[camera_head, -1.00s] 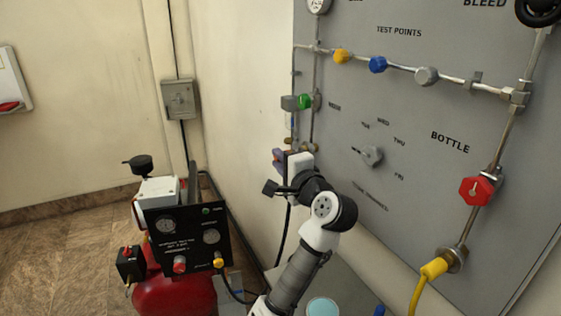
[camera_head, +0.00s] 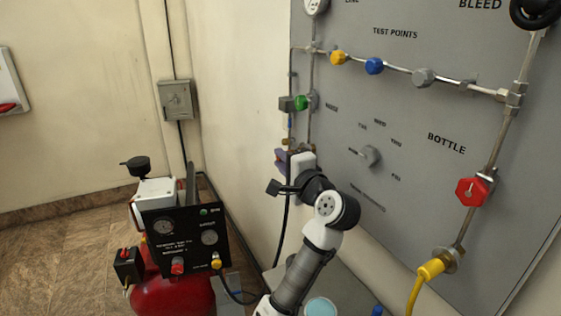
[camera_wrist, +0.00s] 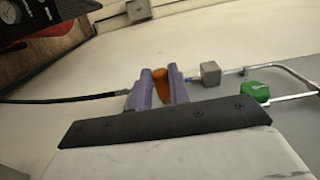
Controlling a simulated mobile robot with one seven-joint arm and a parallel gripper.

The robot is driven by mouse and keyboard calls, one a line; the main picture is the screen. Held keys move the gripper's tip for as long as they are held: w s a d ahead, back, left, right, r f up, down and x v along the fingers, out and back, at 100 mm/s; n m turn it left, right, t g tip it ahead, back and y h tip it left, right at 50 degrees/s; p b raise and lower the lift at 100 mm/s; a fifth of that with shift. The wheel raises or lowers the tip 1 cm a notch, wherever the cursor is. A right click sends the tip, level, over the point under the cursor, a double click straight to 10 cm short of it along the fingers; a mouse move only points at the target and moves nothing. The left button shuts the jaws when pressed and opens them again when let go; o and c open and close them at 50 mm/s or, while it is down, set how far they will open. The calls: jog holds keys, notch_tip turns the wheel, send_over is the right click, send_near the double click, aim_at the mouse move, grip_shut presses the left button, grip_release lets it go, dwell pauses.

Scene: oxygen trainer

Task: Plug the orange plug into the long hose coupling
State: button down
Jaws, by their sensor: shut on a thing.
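The orange plug (camera_wrist: 161,86) is between the two purple fingers of my gripper (camera_wrist: 160,88) in the wrist view, and the gripper is shut on it. A black hose (camera_wrist: 60,100) runs left from behind the fingers. To the right of the plug, a thin blue piece (camera_wrist: 188,79) leads to a grey block (camera_wrist: 210,73) on a pipe. Whether the plug touches that piece cannot be told. In the head view my gripper (camera_head: 283,160) is at the panel's left edge, just below a brass fitting (camera_head: 288,142). I cannot clearly make out the long hose coupling.
A green knob (camera_head: 301,103) sits beside the grey block, above my gripper. The grey panel (camera_head: 340,115) with pipes and coloured knobs fills the right. A red compressor (camera_head: 172,296) with a black gauge box (camera_head: 187,240) stands lower left. The wall is close by.

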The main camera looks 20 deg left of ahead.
jog(key=shift+w+d, duration=0.6)
jog(key=shift+w, duration=0.05)
jog(key=c, duration=1.2)
grip_release()
jog(key=shift+c, duration=0.2)
